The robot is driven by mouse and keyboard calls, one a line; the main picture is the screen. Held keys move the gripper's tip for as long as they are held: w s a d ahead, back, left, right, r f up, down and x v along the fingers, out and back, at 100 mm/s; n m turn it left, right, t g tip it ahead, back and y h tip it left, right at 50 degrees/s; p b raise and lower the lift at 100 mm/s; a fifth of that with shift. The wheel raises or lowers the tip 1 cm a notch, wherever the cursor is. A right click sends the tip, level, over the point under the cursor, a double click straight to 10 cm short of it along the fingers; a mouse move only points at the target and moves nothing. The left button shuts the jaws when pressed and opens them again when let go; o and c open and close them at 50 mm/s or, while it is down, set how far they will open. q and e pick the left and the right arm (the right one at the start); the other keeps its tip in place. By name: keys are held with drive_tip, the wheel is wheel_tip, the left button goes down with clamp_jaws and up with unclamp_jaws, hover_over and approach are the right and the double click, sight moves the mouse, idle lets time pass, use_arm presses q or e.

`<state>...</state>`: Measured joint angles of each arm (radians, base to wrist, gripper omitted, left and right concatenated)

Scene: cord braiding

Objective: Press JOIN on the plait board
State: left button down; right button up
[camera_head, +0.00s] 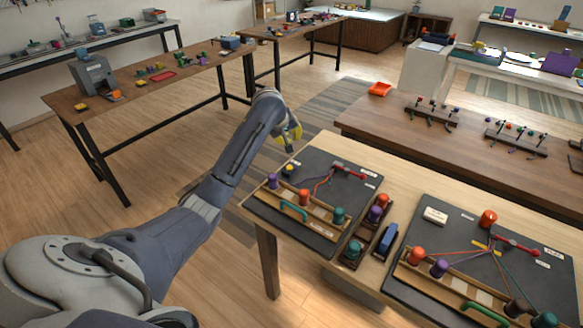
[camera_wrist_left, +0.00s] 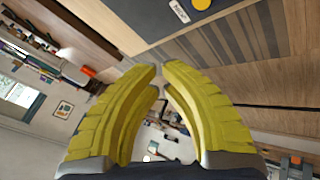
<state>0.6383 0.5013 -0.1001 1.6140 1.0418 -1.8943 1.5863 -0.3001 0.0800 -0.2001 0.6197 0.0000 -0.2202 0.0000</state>
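A dark plait board (camera_head: 322,239) lies on the near wooden table. The label is too small to read, so I cannot tell which piece is JOIN. My left gripper (camera_head: 294,142) hovers beyond that edge, yellow fingertips nearly meeting, nothing between them. My right gripper is out of view.
A second dark board (camera_head: 400,289) at the right bears several coloured cords, bobbins and a white block (camera_head: 435,215). A wooden tray with bobbins (camera_head: 350,250) and a blue piece (camera_head: 388,239) stand between the boards. Another table (camera_head: 400,132) lies behind.

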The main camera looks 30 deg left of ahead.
sight(291, 165)
use_arm(q)
drive_tip(key=shift+f, duration=4.4)
drive_tip(key=c, duration=2.1)
unclamp_jaws()
clamp_jaws()
